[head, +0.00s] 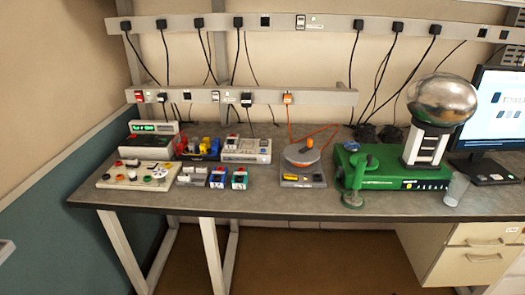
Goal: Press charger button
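Several devices sit on the grey workbench (270,198); I cannot tell for certain which is the charger. A grey unit with a round top and orange knob (303,181) stands mid-bench, its orange cable running up to a wall socket. Left of it are two small units, one blue (217,182) and one teal with red (239,183). A white panel (130,182) with several coloured buttons lies at the left front. A grey-white box (247,151) sits behind the small units. Any charger button is too small to make out. Neither gripper is in view.
A green box (402,192) with a silver dome (442,99) stands on the right. Beside it are a clear cup (456,189) and a monitor (500,110). Socket rails (280,22) with black plugs line the wall. Drawers (468,262) are under the right end. The bench's front strip is mostly clear.

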